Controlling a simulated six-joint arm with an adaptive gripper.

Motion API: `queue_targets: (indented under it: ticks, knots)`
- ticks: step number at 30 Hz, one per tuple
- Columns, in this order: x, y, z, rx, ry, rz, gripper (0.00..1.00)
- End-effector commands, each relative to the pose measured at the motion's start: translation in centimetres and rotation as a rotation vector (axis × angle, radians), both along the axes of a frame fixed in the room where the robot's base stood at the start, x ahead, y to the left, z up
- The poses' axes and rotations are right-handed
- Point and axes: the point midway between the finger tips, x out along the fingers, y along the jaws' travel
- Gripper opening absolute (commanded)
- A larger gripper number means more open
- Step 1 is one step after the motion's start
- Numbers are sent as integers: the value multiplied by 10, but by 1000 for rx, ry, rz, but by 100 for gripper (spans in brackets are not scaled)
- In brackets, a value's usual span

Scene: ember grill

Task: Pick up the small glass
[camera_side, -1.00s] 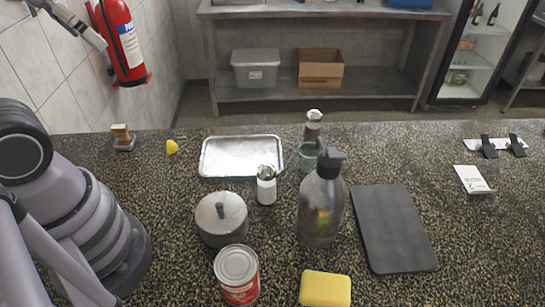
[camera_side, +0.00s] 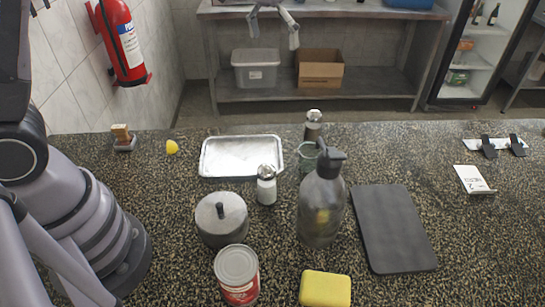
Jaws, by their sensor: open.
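The small glass (camera_side: 307,153) is a greenish clear tumbler standing on the speckled counter, right of the metal tray. The spray bottle in front hides part of it, and a dark shaker with a metal top stands just behind it. My gripper (camera_side: 270,42) is at the top of the picture, well above and behind the counter items as seen here. Its two grey fingers are spread apart with nothing between them. It is apart from the glass.
A grey spray bottle (camera_side: 321,205), white shaker (camera_side: 267,190), lidded pot (camera_side: 221,222), red can (camera_side: 238,278) and yellow sponge (camera_side: 325,289) crowd the middle. The metal tray (camera_side: 241,171) is empty. A dark board (camera_side: 393,230) lies right.

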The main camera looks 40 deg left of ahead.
Motion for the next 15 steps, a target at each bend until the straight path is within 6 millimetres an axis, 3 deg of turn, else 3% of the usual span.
queue_targets:
  ticks: [1, 6, 9, 15]
  knots:
    - [19, -13, -28, 6, 36, -4, 92]
    - [56, -45, -102, 20, 108, -2, 92]
    - [66, -57, -133, 27, 133, -2, 92]
    - [72, -65, -163, 33, 153, 0, 92]
